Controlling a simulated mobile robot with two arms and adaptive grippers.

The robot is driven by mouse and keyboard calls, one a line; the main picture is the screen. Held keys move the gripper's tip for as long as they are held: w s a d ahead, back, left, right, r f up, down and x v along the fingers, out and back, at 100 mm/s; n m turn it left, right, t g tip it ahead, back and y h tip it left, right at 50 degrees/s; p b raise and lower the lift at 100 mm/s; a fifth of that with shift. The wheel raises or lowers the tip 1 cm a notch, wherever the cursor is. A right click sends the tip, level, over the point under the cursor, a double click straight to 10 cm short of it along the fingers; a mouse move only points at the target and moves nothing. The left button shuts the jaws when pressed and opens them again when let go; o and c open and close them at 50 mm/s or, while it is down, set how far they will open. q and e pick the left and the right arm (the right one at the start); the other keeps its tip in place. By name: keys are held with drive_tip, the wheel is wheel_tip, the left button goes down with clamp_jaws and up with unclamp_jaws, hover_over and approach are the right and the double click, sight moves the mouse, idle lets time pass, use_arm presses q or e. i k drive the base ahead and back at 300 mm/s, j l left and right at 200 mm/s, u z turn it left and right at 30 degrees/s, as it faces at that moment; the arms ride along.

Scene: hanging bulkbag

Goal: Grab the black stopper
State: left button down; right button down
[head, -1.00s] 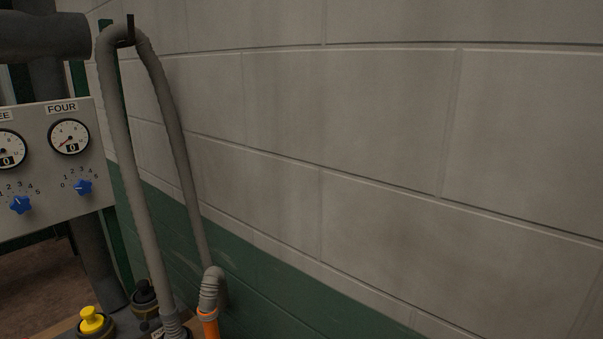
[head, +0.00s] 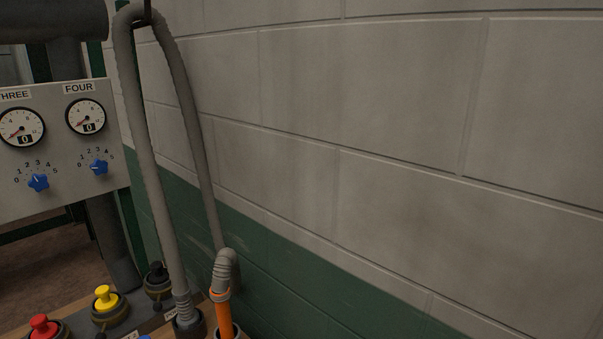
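The black stopper (head: 157,273) sits in a dark round fitting at the back of the bench, at the lower left of the head view. It stands just left of the grey hose's lower end and behind the yellow stopper (head: 106,297). Neither of my grippers is in view.
A red stopper (head: 42,325) is at the bottom left. A grey hose (head: 146,150) loops over a wall hook and comes down beside the black stopper, with an orange pipe (head: 223,315) at its other end. A gauge panel (head: 60,180) stands behind. A block wall (head: 400,150) fills the right.

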sight(160, 276)
drive_tip(key=u, duration=0.95)
